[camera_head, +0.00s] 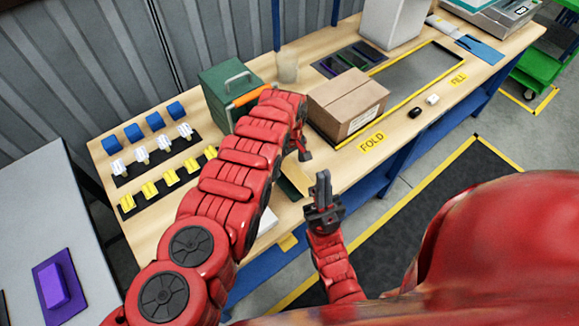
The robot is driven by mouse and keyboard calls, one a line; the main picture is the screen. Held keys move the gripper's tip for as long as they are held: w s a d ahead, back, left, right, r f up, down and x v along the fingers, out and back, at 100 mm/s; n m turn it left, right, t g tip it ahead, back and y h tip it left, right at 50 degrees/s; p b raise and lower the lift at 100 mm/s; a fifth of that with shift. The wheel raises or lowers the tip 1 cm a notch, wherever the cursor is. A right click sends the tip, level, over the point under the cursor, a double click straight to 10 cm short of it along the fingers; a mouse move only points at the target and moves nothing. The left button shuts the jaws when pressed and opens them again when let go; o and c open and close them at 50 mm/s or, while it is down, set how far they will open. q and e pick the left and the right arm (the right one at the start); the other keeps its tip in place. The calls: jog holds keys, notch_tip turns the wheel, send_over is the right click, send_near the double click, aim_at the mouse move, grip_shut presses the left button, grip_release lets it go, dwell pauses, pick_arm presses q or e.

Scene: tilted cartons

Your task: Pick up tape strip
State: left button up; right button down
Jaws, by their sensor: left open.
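A closed brown carton (345,105) stands on the wooden table with a white label on its front. I cannot make out a tape strip with certainty. A flat tan piece (294,178) lies below my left gripper, partly hidden by my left arm; it is too small to identify. My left gripper (303,148) is open and points down just left of the carton's near side, partly hidden behind its own wrist. My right gripper (322,184) is at the table's front edge with its fingers pointing up, close together in this view. I see nothing between them.
A green box (228,92) with an orange part stands left of the carton. Blue, white and yellow parts (148,190) stand in rows at the left. A yellow-framed grey area (425,75) right of the carton is mostly clear.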

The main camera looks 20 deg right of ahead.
pick_arm(q)
jog(key=c, duration=1.1)
jog(key=shift+r, duration=0.15)
